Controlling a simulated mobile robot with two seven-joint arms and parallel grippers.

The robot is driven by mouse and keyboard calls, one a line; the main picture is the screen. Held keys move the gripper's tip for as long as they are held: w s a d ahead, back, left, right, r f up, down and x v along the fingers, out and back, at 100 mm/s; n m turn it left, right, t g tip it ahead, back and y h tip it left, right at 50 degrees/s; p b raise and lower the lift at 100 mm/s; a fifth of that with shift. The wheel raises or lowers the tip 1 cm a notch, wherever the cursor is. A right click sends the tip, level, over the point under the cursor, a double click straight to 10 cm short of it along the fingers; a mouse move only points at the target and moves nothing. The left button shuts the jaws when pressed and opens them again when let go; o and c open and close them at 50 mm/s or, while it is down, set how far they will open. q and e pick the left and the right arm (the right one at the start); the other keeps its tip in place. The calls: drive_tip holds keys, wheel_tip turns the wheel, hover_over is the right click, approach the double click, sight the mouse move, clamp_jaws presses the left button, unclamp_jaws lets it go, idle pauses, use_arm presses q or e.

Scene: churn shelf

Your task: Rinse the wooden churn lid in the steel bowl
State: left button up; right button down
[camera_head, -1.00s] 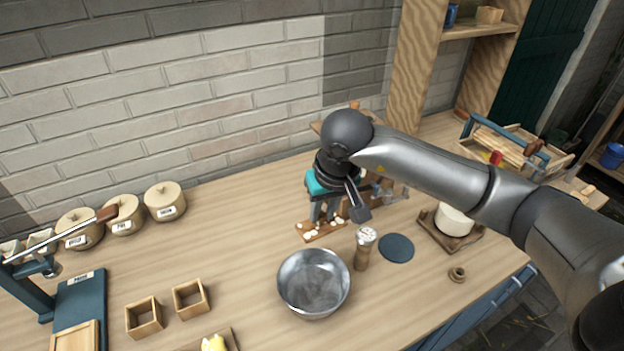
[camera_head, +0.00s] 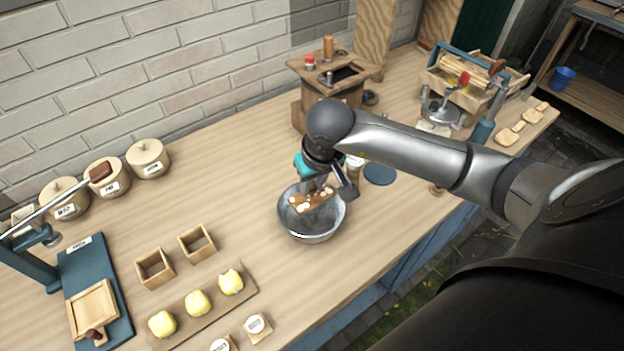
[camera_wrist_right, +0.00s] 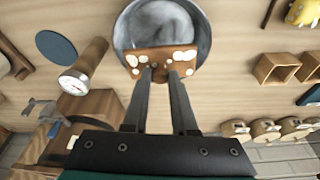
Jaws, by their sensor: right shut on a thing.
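The wooden churn lid (camera_head: 316,203) is a brown board with pale cream blotches. My right gripper (camera_head: 318,186) is shut on it and holds it tilted over the steel bowl (camera_head: 301,226). In the right wrist view the lid (camera_wrist_right: 157,63) lies between the fingertips of my right gripper (camera_wrist_right: 162,75) and covers the near part of the bowl (camera_wrist_right: 150,20). I cannot tell whether the lid touches the bowl's inside. My left gripper is not in view.
A dial thermometer (camera_wrist_right: 82,78) and a round blue mat (camera_head: 379,172) are close to the bowl's right. The wooden churn box (camera_head: 340,92) stands behind. Small wooden boxes (camera_head: 154,268) and a board with yellow lumps (camera_head: 200,303) are at the left and front.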

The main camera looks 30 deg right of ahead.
sight(311, 204)
wheel_tip(311, 204, down, 3)
drive_tip(key=shift+r+b, duration=0.1)
drive_tip(key=shift+b, duration=0.75)
wheel_tip(311, 204, down, 5)
drive_tip(key=b, duration=0.5)
drive_tip(key=shift+a, duration=0.35)
drive_tip(key=shift+d+b, duration=0.3)
drive_tip(key=shift+b, duration=0.15)
drive_tip(key=shift+a, duration=0.25)
idle(0.3)
drive_tip(key=shift+r+p, duration=2.1)
drive_tip(key=shift+r, duration=1.65)
drive_tip(key=shift+r, duration=0.1)
